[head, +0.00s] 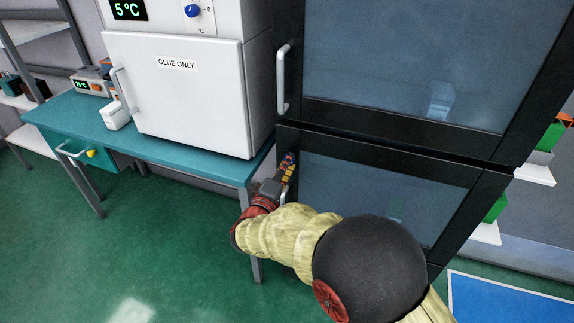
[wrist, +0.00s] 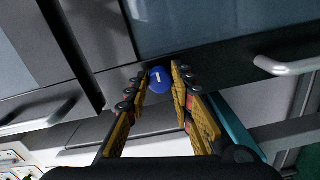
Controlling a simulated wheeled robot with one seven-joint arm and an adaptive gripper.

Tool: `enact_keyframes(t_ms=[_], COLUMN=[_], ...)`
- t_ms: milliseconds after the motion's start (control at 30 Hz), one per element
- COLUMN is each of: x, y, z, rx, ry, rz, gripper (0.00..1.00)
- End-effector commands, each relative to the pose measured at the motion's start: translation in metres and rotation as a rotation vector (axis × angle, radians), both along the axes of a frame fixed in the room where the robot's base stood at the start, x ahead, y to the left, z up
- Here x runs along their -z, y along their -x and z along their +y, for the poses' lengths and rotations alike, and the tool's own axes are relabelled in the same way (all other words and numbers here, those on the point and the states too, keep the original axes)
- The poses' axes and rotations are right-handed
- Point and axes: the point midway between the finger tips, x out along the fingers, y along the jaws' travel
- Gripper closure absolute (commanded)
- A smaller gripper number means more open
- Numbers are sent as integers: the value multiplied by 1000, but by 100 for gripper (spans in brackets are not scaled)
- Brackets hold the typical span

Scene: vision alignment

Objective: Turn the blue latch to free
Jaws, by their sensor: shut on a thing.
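The blue latch (wrist: 160,88) is a round knob with a short white line, on the dark frame of the glass-door cabinet. In the wrist view it sits between the two yellow-padded fingers of my gripper (wrist: 161,76), and the fingers are shut on it. In the head view my gripper (head: 288,166) reaches the upper left corner of the lower glass door (head: 375,195) and mostly hides the latch.
The upper door has a vertical grey handle (head: 282,78); the lower door's handle is partly hidden by my gripper. A teal bench (head: 190,150) with a white "GLUE ONLY" cabinet (head: 180,100) stands close on the left. Green floor (head: 150,230) is clear in front.

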Motion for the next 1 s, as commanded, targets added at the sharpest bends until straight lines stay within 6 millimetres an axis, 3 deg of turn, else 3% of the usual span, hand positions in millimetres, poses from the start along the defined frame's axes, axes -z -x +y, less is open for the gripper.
enact_keyframes(t_ms=[400,433,733,1000], x=[2,2,1,0], y=[0,0,0,0], z=[0,0,0,0], rx=[1,1,1,0], ry=[-5,-5,-5,-5], rz=[0,0,-1,-1], gripper=[100,75,58,58])
